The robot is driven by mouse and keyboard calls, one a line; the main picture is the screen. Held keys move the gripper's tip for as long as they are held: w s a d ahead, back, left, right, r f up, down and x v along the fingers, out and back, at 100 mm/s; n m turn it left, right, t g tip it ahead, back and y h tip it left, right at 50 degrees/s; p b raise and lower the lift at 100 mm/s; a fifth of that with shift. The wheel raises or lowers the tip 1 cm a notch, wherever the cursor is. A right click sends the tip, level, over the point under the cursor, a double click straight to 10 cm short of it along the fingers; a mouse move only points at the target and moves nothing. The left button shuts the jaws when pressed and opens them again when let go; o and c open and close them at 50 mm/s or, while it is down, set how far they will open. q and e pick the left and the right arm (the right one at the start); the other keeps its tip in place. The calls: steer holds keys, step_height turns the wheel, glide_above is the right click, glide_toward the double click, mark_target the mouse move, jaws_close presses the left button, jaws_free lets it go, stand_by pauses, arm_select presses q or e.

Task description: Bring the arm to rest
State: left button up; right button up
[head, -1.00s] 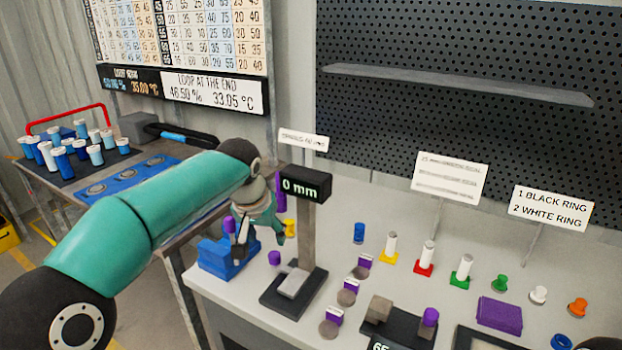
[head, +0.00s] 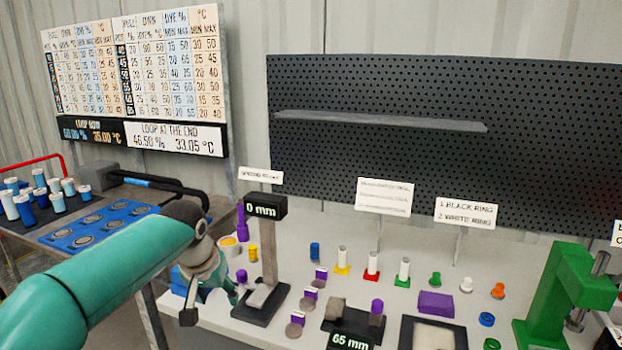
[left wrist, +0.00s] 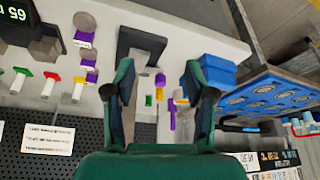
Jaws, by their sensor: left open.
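My left arm comes in from the left in the head view, and its gripper (head: 212,304) hangs near the left edge of the white bench (head: 345,240). In the left wrist view the left gripper (left wrist: 165,88) is open, its two teal fingers spread wide with nothing held between them. Beyond the fingers show a purple post and small yellow and green pieces on the bench. The black gauge stand reading 0 mm (head: 266,206) stands just right of the gripper. My right gripper does not show.
A blue block (left wrist: 212,70) sits close to the left gripper. Purple-topped pieces, a 65 mm gauge (head: 350,341) and a green press (head: 565,295) stand further right. A side table with a blue tray (head: 95,224) and several vials is at left. A perforated board (head: 430,165) rises behind.

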arm_select(q)
steer(key=s+a+f+g+h+p, duration=0.1)
steer(key=s+f+g, duration=0.35)
steer(key=f, duration=0.75)
steer(key=s+a+f+g+p, duration=0.1)
steer(key=s+f+p, duration=0.1)
steer(key=s+f, duration=0.8)
steer(key=s+d+f+n+t+h, duration=0.1)
steer(key=s+d+f, duration=0.3)
steer(key=s+f, duration=0.3)
steer(key=s+d+f+n+h, duration=0.1)
steer(key=s+d+f, duration=0.3)
steer(key=s+f, duration=0.3)
steer(key=shift+s+d+f+t+h+p, duration=0.15)
steer(key=shift+s+f+t+h+p, duration=0.25)
steer(key=shift+s, duration=1)
